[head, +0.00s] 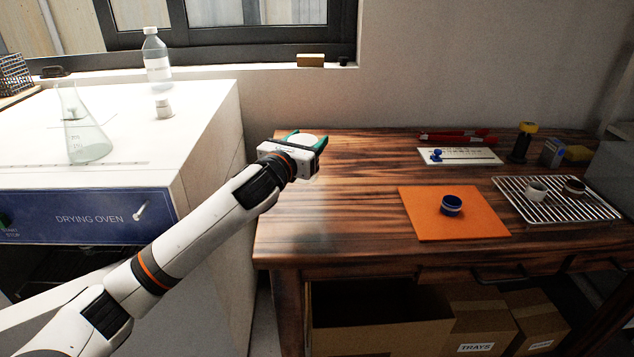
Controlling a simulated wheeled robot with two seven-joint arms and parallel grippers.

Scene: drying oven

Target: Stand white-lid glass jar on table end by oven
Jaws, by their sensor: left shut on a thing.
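My left gripper (308,143) is at the left end of the wooden table (350,190), close to the drying oven (110,215). Its green fingers are shut on the white-lid glass jar (303,139), of which mainly the round white lid shows between them. The gripper body hides most of the jar's glass, so I cannot tell whether its base touches the table top. My right gripper is not in view.
An orange mat (415,222) with a blue-banded jar (451,205) lies mid-table. A wire rack (540,210) holds two small containers at right. A flask (82,135) and a bottle (157,58) stand on the oven. The table around the gripper is clear.

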